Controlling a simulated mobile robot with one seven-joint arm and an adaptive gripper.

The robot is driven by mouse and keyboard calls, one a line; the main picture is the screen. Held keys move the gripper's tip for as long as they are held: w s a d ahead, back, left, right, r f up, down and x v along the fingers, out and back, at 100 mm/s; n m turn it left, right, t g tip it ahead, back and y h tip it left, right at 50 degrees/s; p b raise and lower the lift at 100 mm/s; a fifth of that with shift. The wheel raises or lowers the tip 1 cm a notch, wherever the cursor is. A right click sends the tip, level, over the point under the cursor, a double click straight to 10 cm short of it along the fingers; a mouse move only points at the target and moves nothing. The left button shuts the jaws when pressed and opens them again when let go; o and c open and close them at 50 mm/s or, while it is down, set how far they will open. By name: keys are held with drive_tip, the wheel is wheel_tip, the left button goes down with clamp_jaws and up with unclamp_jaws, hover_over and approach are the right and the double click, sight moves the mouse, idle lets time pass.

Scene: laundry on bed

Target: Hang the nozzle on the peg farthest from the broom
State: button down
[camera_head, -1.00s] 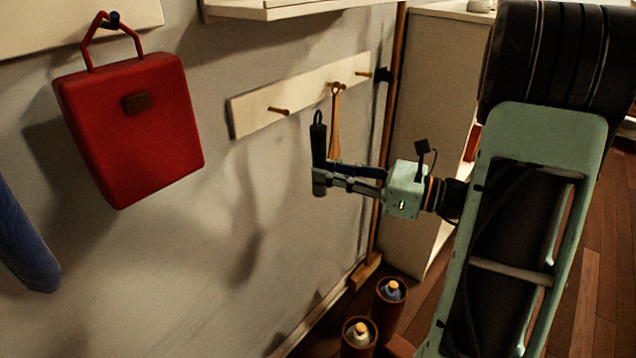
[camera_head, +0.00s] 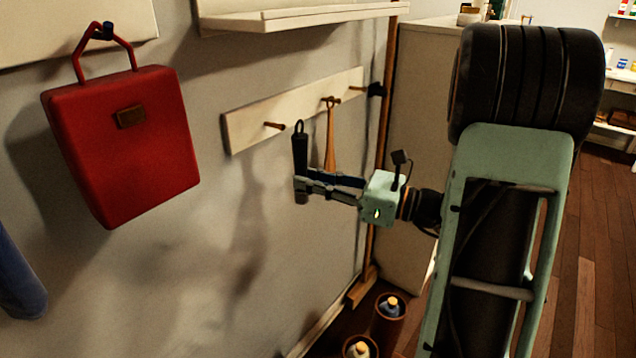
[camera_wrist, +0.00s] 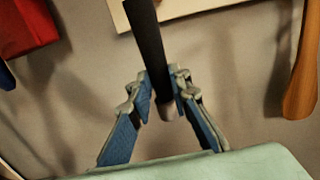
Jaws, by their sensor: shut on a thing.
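The nozzle (camera_head: 299,155) is a dark, narrow tube with a loop at its top. My gripper (camera_head: 301,187) is shut on its lower part and holds it nearly upright. In the wrist view the nozzle (camera_wrist: 150,45) runs up between the two blue-padded fingers (camera_wrist: 163,88). A pale peg board (camera_head: 245,130) on the wall has a bare left peg (camera_head: 275,126), a middle peg (camera_head: 329,99) and a right peg (camera_head: 358,88). The nozzle's loop appears just right of the left peg, apart from it. The broom (camera_head: 386,140) stands upright beyond the right peg.
A wooden utensil (camera_head: 330,140) hangs from the middle peg, close behind my gripper; it also shows in the wrist view (camera_wrist: 302,75). A red bag (camera_head: 125,145) hangs at left. A shelf (camera_head: 300,15) juts out above the board.

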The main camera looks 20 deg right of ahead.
drive_tip(key=w+a+f, duration=0.1)
drive_tip(key=w+a, duration=0.3)
drive_tip(key=w, duration=0.1)
drive_tip(key=shift+w+b, duration=0.15)
drive_tip(key=shift+b, duration=0.3)
idle(0.3)
drive_tip(key=shift+f, duration=0.1)
idle(0.6)
drive_tip(key=c, duration=1.7)
unclamp_jaws()
drive_tip(key=shift+d+f, duration=0.1)
